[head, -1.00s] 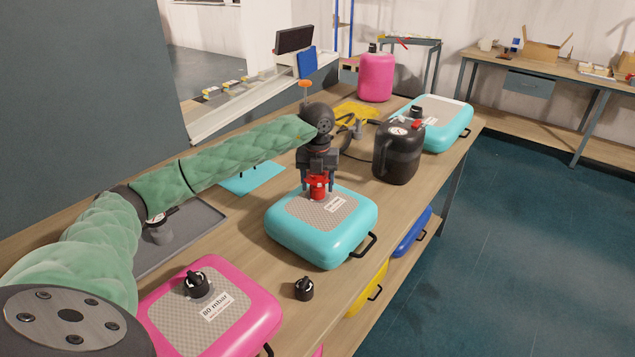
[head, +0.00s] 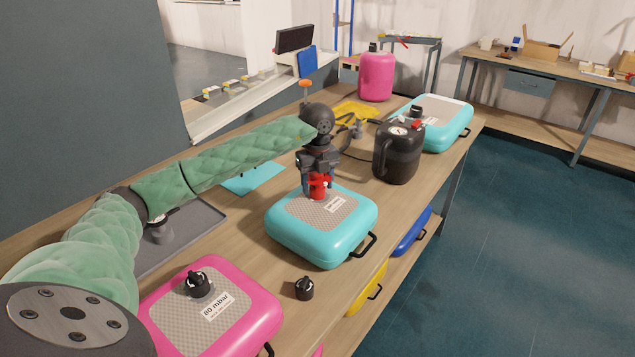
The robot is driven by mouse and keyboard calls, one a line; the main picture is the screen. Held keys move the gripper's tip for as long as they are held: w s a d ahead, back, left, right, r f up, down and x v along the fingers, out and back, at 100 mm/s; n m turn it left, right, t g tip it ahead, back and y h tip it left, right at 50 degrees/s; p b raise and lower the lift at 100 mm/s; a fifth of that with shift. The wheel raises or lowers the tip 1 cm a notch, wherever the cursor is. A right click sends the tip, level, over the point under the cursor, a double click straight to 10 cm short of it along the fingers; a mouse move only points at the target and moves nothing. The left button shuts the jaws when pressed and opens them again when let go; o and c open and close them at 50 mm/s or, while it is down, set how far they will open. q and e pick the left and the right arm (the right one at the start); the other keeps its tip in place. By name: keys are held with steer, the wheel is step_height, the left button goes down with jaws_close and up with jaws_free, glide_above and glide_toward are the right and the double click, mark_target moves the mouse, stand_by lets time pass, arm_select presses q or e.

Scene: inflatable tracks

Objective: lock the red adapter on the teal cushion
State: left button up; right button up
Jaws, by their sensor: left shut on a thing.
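The teal cushion (head: 313,240) lies on the wooden bench in the middle of the head view, with a grey patterned top, a white label and a black side handle. The red adapter (head: 319,188) stands upright on the far part of its top. My left gripper (head: 319,180) is above the cushion, pointing down, and is shut on the red adapter. The fingers partly hide the adapter, and its seat on the cushion cannot be seen clearly. My right gripper is not in view.
A pink cushion (head: 243,327) with a black cap is at the front left. A loose black cap (head: 304,288) lies on the bench beside it. A dark pump (head: 398,155) with a gauge and another teal cushion (head: 459,127) stand to the right. A grey tray (head: 205,222) is at left.

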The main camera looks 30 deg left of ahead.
arm_select(q)
steer(key=o, duration=1.1)
steer(key=shift+c, duration=0.2)
step_height(320, 180, up, 7)
steer(key=shift+f+b, duration=0.15)
steer(key=shift+b, duration=0.95)
steer(key=shift+r, duration=0.55)
steer(key=shift+r, duration=0.1)
